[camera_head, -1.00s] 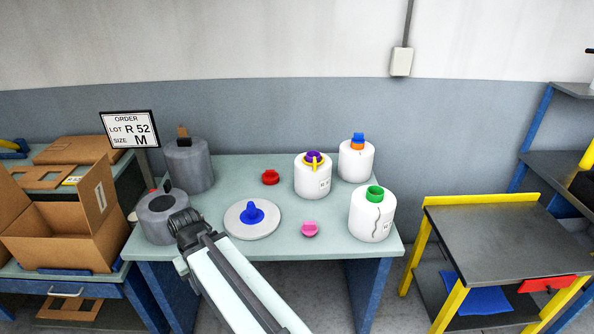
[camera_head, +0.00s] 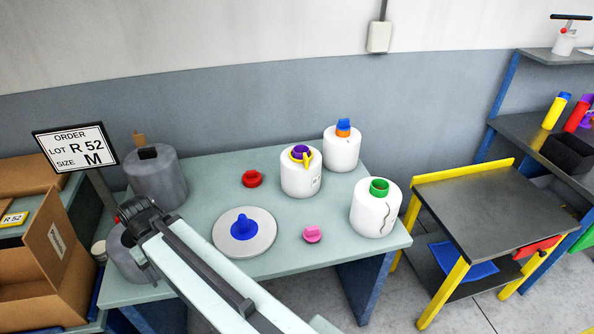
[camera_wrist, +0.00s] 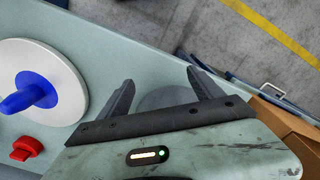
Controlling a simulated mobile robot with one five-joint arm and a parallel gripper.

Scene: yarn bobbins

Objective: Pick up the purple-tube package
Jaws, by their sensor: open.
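The purple-tube package is a white bobbin (camera_head: 301,180) with a purple tube (camera_head: 300,152) in its top and a yellow piece hooked at the tube. It stands upright on the table, right of the red knob, in the head view. It does not show in the wrist view. My gripper (camera_wrist: 160,84) is open and empty, its two dark fingers apart. It is over the table's left part, well left of the package. A grey round thing (camera_wrist: 168,98) shows below and between the fingers. In the head view my arm hides part of a dark grey bobbin (camera_head: 122,258).
Nearby white bobbins have an orange-and-blue top (camera_head: 342,152) and a green tube (camera_head: 375,210). A disc with a blue peg (camera_head: 243,226), a red knob (camera_head: 252,178) and a pink knob (camera_head: 313,234) lie on the table. A grey bobbin (camera_head: 156,180) and order sign (camera_head: 76,148) stand left.

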